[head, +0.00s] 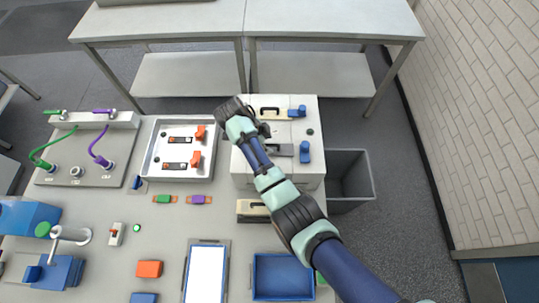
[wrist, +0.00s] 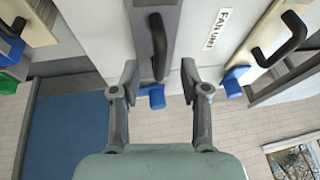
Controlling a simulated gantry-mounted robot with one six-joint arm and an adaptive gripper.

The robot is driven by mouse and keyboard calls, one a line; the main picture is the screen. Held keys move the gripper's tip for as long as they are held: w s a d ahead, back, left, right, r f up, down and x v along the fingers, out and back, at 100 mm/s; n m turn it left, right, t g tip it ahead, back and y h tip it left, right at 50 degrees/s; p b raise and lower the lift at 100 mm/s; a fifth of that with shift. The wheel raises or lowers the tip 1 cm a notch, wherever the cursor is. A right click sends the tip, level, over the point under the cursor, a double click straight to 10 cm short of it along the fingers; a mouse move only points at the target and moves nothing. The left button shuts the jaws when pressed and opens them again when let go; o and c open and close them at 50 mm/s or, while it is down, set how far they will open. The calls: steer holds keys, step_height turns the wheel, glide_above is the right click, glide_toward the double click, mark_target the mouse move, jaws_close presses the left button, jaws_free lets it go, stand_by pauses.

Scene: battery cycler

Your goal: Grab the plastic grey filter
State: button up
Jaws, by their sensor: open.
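The grey module (head: 281,150) with a black handle (wrist: 158,48) looks like the grey filter. It sits in the top of the white housing (head: 310,178), with a blue latch (head: 304,152) at its right end. In the head view my arm covers its left part. My gripper (wrist: 160,78) is open and empty. In the wrist view its two fingers stand to either side of the handle's line, with the handle between and just beyond the tips. I cannot tell the remaining gap in depth. The gripper (head: 258,129) also shows small in the head view.
A beige module (head: 268,113) with its own black handle and blue latch lies beside the grey one. Another beige handled piece (head: 252,211) lies in front of the housing. A grey bin (head: 348,177) stands right of it. A white tray (head: 149,160) is left.

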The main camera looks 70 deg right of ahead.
steer(key=x, duration=0.3)
jaws_close()
steer(key=shift+w, duration=0.1)
